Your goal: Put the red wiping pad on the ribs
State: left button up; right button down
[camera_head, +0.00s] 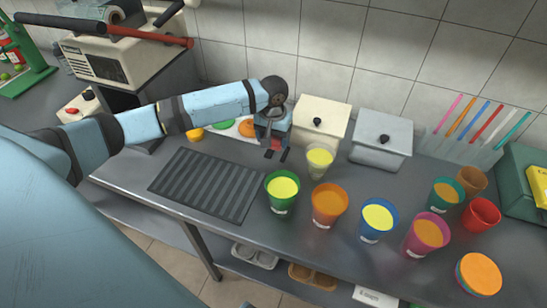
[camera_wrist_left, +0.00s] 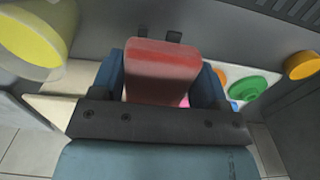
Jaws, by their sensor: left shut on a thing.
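My left gripper (camera_head: 277,154) is above the counter, behind the ribbed mat and to its right. In the left wrist view, the red wiping pad (camera_wrist_left: 160,70) sits between the blue jaws of the gripper (camera_wrist_left: 160,85), which is shut on it. The ribs are the dark grey ribbed mat (camera_head: 205,185), lying flat and bare on the counter. A corner of the ribs (camera_wrist_left: 298,10) shows at the top right of the left wrist view. My right gripper is not in view.
A clear cup of yellow juice (camera_head: 320,160) stands close to the right of the gripper. Several coloured cups, such as the green one (camera_head: 282,196), stand along the counter (camera_head: 230,235). Two lidded boxes, one cream (camera_head: 322,117) and one grey (camera_head: 381,145), stand behind.

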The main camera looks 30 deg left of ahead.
aim_at(273, 137)
pick_arm(q)
notch_tip(273, 137, down, 8)
jog(key=shift+f, duration=0.35)
jog(key=shift+f, duration=0.1)
jog(key=o, duration=0.9)
notch_tip(273, 137, up, 12)
jog(key=shift+r, duration=0.15)
